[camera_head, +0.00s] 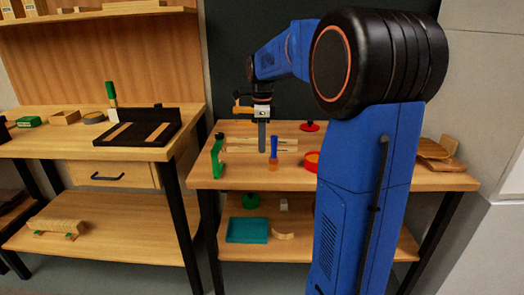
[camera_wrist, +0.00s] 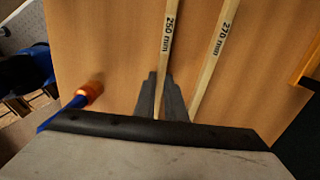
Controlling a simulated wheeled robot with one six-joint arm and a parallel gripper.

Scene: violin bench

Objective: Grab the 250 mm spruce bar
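The 250 mm spruce bar (camera_wrist: 167,38) is a thin pale stick with a black "250 mm" label in the wrist view. It runs lengthwise between the two grey fingers of my gripper (camera_wrist: 160,80). The fingers sit close against both its sides, with no clear gap. The 270 mm bar (camera_wrist: 215,52) lies to its right, outside the fingers. In the head view my gripper (camera_head: 262,151) points straight down at the pale bars (camera_head: 285,145) on the middle bench. The bar appears at bench level there; any lift is not visible.
A blue-handled tool with an orange end (camera_wrist: 88,93) lies left of the bar; it also shows in the head view (camera_head: 273,152). A red round item (camera_head: 310,127) is behind, and a red-orange ring (camera_head: 312,160) sits beside my arm.

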